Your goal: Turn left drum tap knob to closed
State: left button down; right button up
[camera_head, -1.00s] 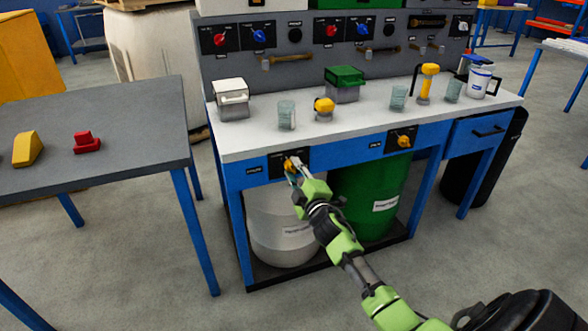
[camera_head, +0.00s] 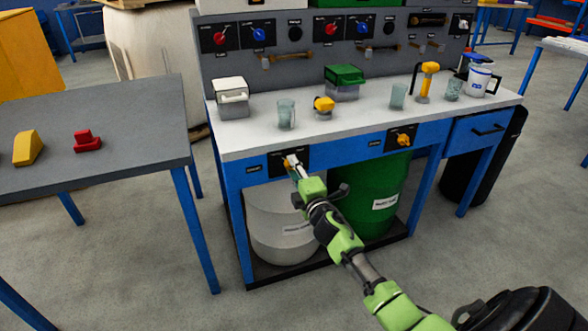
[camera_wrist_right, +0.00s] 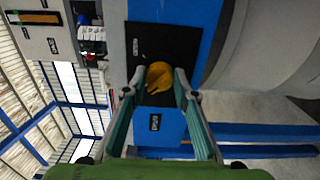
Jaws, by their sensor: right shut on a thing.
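The left drum tap knob (camera_head: 287,163) is yellow-orange and sits on a black plate on the blue front rail of the bench, above the white drum (camera_head: 282,225). My right gripper (camera_head: 294,165) is at it, partly hiding it in the head view. In the right wrist view the knob (camera_wrist_right: 159,77) lies between the two fingertips of the gripper, which are shut on its sides. The knob's exact angle is hard to tell behind the fingers. My left gripper is not in view.
The right tap knob (camera_head: 403,140) sits on its own black plate above the green drum (camera_head: 375,195). Cups, a white-lidded box (camera_head: 231,98) and a green-lidded box (camera_head: 345,82) stand on the bench top. A grey table (camera_head: 100,185) stands to the left, with open floor between.

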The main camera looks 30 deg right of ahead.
jog(key=o, duration=1.1)
jog(key=shift+s, duration=0.1)
jog(key=v, duration=1.2)
jog(key=shift+f, duration=0.1)
